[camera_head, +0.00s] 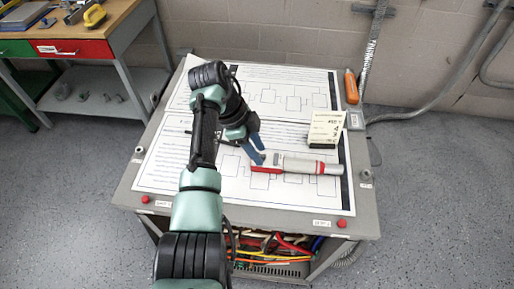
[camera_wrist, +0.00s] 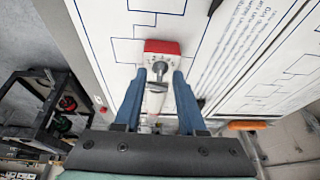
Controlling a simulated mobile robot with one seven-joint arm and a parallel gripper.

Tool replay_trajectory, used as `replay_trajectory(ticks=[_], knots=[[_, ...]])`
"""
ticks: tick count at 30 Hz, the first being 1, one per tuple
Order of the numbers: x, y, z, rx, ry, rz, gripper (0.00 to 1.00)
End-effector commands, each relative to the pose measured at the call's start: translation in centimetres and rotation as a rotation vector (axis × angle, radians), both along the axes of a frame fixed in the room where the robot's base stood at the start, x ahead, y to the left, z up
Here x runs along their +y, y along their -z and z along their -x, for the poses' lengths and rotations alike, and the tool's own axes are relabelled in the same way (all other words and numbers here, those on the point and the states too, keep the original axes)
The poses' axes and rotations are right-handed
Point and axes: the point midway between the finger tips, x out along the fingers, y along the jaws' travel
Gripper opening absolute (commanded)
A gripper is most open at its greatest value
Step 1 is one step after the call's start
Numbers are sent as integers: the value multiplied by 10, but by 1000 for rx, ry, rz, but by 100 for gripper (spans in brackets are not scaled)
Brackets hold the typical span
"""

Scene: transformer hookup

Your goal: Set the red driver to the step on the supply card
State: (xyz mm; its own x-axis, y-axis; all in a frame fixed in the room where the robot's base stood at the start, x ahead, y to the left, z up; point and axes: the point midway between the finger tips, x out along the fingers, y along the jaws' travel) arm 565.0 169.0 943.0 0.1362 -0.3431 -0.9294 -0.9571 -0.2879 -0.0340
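The red driver (camera_head: 297,165) lies on the diagram sheet, grey-white body with a red band and a red part at its left end. In the wrist view its red end (camera_wrist: 162,46) and a small metallic knob-like part (camera_wrist: 160,68) show ahead of my gripper. My gripper (camera_head: 262,159) is at the driver's left end. In the wrist view its blue fingers (camera_wrist: 160,76) stand apart on either side of the metallic part, with small gaps visible. The pale yellow supply card (camera_head: 326,128) stands behind the driver in a dark holder; its writing is too small to read surely.
An orange-handled tool (camera_head: 351,86) lies at the right back of the grey cabinet top (camera_head: 366,205). Red buttons (camera_head: 342,223) sit at its front corners. Coloured cables (camera_head: 285,243) fill the opening below. A workbench (camera_head: 125,30) stands at the left back. The sheet's left part is clear.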

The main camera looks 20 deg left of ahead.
Motion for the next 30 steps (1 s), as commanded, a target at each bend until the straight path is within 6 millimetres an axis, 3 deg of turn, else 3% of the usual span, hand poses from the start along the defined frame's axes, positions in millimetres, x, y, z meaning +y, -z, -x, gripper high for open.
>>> replay_trajectory(ticks=[4, 8, 21, 30], knots=[[3, -6, 1, -1, 0, 0, 40], [10, -25, 3, -4, -2, -2, 40], [41, -112, 16, 0, -2, -2, 40], [45, -121, 18, 0, 0, 0, 40]])
